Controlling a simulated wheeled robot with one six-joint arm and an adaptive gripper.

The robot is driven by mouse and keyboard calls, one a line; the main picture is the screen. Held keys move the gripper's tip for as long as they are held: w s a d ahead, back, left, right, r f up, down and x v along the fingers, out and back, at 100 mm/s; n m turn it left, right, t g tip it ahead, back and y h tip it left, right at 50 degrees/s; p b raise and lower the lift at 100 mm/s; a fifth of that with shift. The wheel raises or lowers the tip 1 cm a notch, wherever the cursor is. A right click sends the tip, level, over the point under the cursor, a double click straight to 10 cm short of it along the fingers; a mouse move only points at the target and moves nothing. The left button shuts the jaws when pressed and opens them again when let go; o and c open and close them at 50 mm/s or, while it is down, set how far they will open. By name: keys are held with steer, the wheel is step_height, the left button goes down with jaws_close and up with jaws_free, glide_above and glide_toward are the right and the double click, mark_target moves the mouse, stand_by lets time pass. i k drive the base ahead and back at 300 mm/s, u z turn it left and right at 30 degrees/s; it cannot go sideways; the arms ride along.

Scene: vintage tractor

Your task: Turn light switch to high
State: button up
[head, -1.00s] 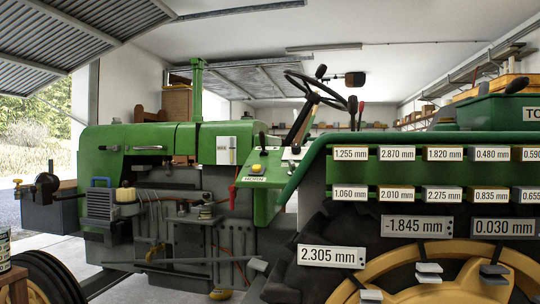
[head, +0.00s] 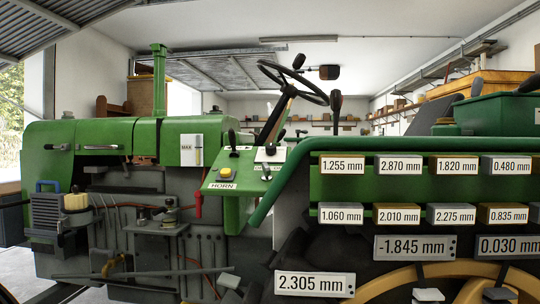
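The tractor's green dash panel (head: 225,186) is near the middle of the head view. It carries a yellow button (head: 225,172) above a label reading HORN. A small black lever (head: 232,137) stands at its upper left, beside a small pale label too small to read. A white plate (head: 270,154) with a black knob sits to the right, with a small lever-like control (head: 266,171) below it. I cannot tell which control is the light switch or its setting. My gripper is not in view.
The steering wheel (head: 293,83) rises behind the dash. A red-handled lever (head: 198,204) hangs left of the panel. The green fender (head: 400,146) with rows of labelled millimetre blocks fills the right. A white box marked MAX (head: 187,150) is on the hood.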

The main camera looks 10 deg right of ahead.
mark_target(271, 148)
steer(key=u, duration=1.85)
steer(key=i, duration=1.6)
steer(key=z, duration=1.8)
